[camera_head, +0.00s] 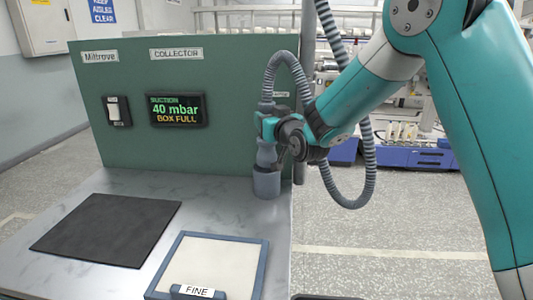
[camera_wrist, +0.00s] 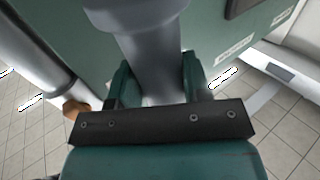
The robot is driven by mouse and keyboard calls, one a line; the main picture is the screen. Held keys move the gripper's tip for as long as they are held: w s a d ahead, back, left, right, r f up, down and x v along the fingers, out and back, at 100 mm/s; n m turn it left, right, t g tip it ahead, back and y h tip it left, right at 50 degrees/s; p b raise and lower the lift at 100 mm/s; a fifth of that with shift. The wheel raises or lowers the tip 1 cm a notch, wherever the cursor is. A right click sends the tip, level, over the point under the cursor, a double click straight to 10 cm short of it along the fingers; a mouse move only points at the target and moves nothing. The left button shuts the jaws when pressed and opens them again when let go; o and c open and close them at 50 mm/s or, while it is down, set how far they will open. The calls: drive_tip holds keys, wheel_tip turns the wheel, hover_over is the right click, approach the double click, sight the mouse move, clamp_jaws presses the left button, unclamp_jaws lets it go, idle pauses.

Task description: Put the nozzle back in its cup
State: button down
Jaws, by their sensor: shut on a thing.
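The grey nozzle (camera_head: 266,153) is upright at the back right of the bench, with a ribbed grey hose (camera_head: 283,58) running from its top. My gripper (camera_head: 268,128) is shut around the nozzle's upper part. The small blue-grey cup (camera_head: 266,183) stands directly under it, and the nozzle's lower end meets the cup's mouth. I cannot tell how deep it sits. In the wrist view the nozzle (camera_wrist: 160,65) is a grey cylinder between the two green fingers of my gripper (camera_wrist: 158,80).
A green panel (camera_head: 135,70) stands behind the bench, with a switch (camera_head: 117,111) and a display (camera_head: 177,110) reading "40 mbar, BOX FULL". A black mat (camera_head: 105,228) and a blue-framed tray (camera_head: 259,270) marked FINE lie in front. The hose loops right past my arm.

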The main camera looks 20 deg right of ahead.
sight(270, 153)
wheel_tip(270, 153, down, 9)
drive_tip(key=shift+f, duration=0.2)
drive_tip(key=c, duration=0.6)
unclamp_jaws()
drive_tip(key=shift+o, duration=0.2)
drive_tip(key=shift+s, duration=0.1)
drive_tip(key=s+d+b, duration=0.2)
drive_tip(key=s+b, duration=0.7)
drive_tip(key=s, duration=0.2)
drive_tip(key=s+a+f+n+g+y, duration=0.1)
drive_tip(key=s+a+n+g+y, duration=0.35)
drive_tip(key=s+a+g, duration=0.7)
drive_tip(key=s+d+g+h, duration=0.2)
drive_tip(key=s+g, duration=0.1)
drive_tip(key=s, duration=0.6)
drive_tip(key=s+d+f+g+h, duration=0.1)
drive_tip(key=s+d+g, duration=0.1)
drive_tip(key=s, duration=0.8)
drive_tip(key=shift+d+g+h, duration=0.25)
drive_tip(key=shift+g+h, duration=0.1)
drive_tip(key=shift+g, duration=0.2)
